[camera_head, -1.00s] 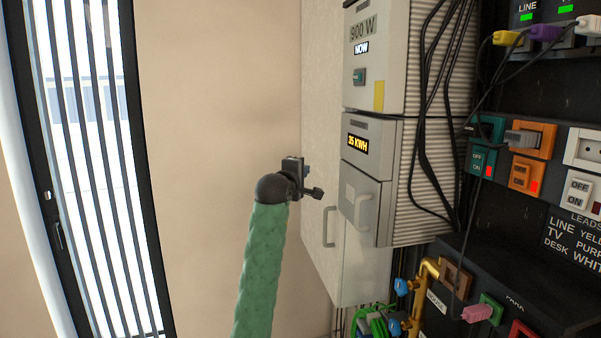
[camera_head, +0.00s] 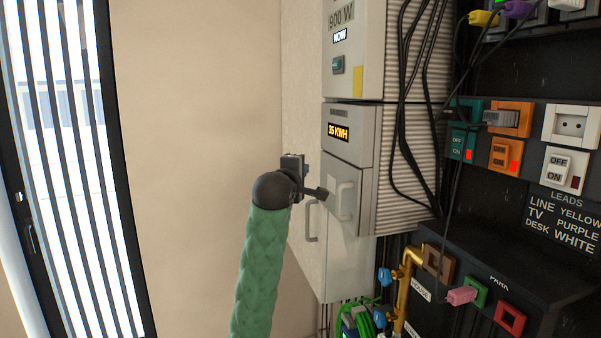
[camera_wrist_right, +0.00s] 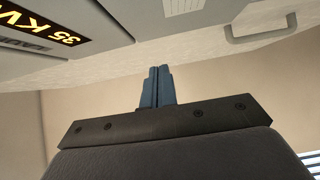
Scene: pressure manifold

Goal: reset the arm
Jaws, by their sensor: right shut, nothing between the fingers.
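My right arm in its green quilted sleeve rises from the bottom of the head view. It ends in my right gripper (camera_head: 308,172), which is near the grey cabinet and its lower door handle. In the right wrist view the blue fingers of my right gripper (camera_wrist_right: 157,72) are together, with nothing between them. They point toward the pale cabinet side. From these views I cannot tell whether the gripper touches the cabinet. My left gripper is not in view.
The grey meter cabinet (camera_head: 350,165) with a "35 KWH" display stands right of the gripper. Dark panels with coloured switches (camera_head: 505,155), sockets and hanging black cables fill the right. A brass pipe (camera_head: 404,285) with blue valves is below. Bare wall (camera_head: 190,150) and a barred window are left.

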